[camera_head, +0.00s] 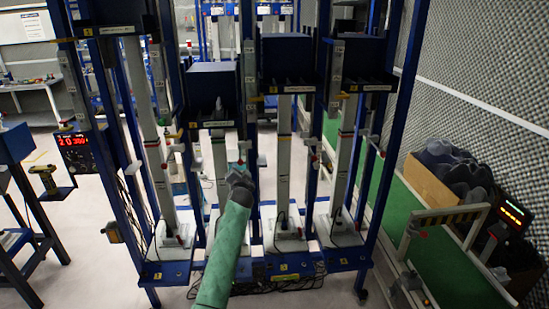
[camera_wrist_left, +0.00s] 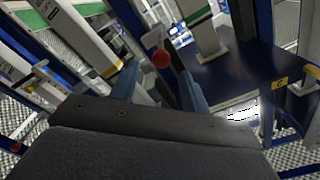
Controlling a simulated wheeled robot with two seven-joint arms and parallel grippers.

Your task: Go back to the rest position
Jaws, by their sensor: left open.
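My left gripper (camera_head: 240,168) is at the end of my green-sleeved arm, raised in front of the tall blue rack (camera_head: 375,185). In the left wrist view its two blue-grey fingers (camera_wrist_left: 160,88) stand apart with nothing held between them. A red ball-shaped knob (camera_wrist_left: 161,58) shows beyond the gap between the fingers. I cannot tell how far it is from the fingertips. My right gripper is in neither view.
Several white columns (camera_head: 284,150) stand in the rack, close around my gripper. A green conveyor (camera_head: 440,250) and a box of dark items (camera_head: 430,182) are at right. A yellow drill (camera_head: 45,178) and a red-digit display (camera_head: 74,145) are at left.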

